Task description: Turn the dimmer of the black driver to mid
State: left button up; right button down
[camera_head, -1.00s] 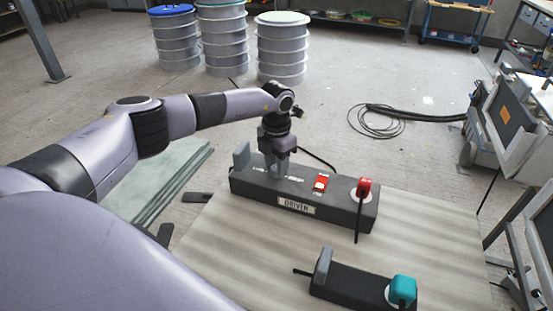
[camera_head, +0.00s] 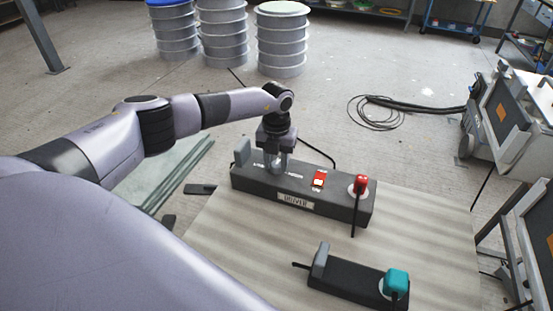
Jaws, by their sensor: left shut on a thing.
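The black driver (camera_head: 335,207) is a long dark box on the pale table, with a white label on its front. On its top are a red lit switch (camera_head: 319,179) and a red plug (camera_head: 360,184) with a black cord. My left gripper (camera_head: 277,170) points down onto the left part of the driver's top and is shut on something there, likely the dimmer. The gripper hides the dimmer, so its setting cannot be read. White markings show on the top beside the fingers. My right gripper is not in view.
A smaller black box (camera_head: 345,283) with a teal plug (camera_head: 396,282) sits nearer on the table (camera_head: 430,225). Table surface right of the driver is clear. Ribbed drums (camera_head: 283,40) and a coiled cable (camera_head: 373,113) are on the floor behind. Grey equipment stands at the right.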

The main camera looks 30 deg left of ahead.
aim_at(276, 164)
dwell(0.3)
pick_arm(q)
jog(key=o, duration=1)
jog(key=shift+o, duration=0.2)
jog(key=shift+r, duration=3.65)
jog(key=shift+s, duration=0.1)
